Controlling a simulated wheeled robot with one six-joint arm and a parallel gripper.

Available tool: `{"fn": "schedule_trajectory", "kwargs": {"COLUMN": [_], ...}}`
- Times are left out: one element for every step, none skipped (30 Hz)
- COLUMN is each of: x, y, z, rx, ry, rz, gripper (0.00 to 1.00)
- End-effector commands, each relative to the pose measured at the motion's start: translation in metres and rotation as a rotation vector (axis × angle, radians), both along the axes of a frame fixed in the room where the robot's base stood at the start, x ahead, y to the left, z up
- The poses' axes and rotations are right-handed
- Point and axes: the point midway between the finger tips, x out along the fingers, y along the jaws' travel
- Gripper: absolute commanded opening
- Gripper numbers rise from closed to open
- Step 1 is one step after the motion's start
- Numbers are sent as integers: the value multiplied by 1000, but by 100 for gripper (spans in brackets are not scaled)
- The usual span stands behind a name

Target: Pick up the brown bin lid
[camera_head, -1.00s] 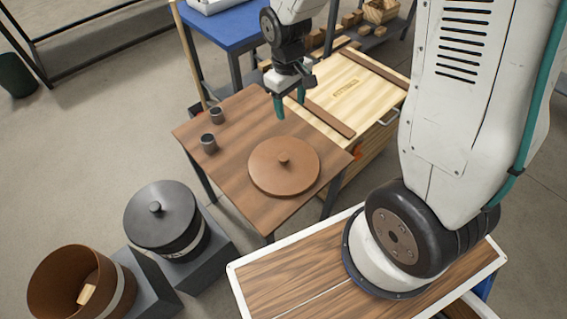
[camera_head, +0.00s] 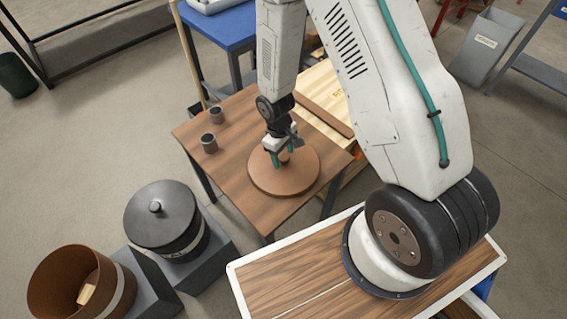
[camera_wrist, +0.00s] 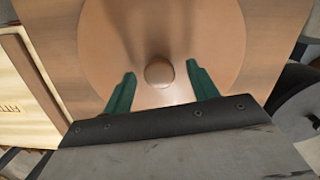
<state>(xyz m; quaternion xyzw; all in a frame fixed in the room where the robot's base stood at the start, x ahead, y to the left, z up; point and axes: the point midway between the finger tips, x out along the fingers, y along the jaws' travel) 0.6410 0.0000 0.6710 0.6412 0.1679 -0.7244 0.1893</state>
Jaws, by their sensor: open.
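The brown bin lid (camera_head: 268,180) is a round disc lying flat on the small wooden table. In the wrist view the lid (camera_wrist: 110,50) fills the upper middle, with its round knob (camera_wrist: 159,72) near the centre. My gripper (camera_head: 280,160) is over the lid, with its green fingers pointing down around the knob. In the wrist view my gripper (camera_wrist: 160,78) is open, one finger on each side of the knob, with a gap on both sides. I cannot tell whether the fingertips touch the lid. In the head view the knob is mostly hidden by the fingers.
Two small dark cups (camera_head: 209,143) stand on the table (camera_head: 225,165) left of the lid. An open brown bin (camera_head: 55,275) with a wooden block inside and a black bin with its lid (camera_head: 155,225) stand at lower left. A wooden crate (camera_head: 322,90) adjoins the table behind.

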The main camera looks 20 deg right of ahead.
Motion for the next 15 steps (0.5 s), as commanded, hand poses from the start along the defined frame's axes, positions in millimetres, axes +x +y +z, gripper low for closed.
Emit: {"fn": "schedule_trajectory", "kwargs": {"x": [-1, -1, -2, -2, -2, -1, -1, -1, -1, -1, -1, -1, -1, -1, -1], "y": [-1, -1, -1, -1, -2, -2, -1, -2, -2, -2, -2, -2, -2, -2, -2], "z": [-8, -11, -14, -16, -17, -18, -18, -18, -18, -18, -18, -18, -18, -18, -18], "rx": [0, 0, 0, 0, 0, 0, 0, 0, 1, 0, 0, 0, 0, 0, 0], "ry": [2, 2, 2, 1, 0, -1, -1, -1, -2, -1, -1, -1, -1, -1, -1], "rz": [-1, 0, 0, 0, 0, -1, -1, -1, -1, -1, -1, -1, -1, -1, -1], "gripper": [59, 59, 59, 59, 59, 59, 59, 59, 59, 59, 59, 56, 47, 39, 28]}}
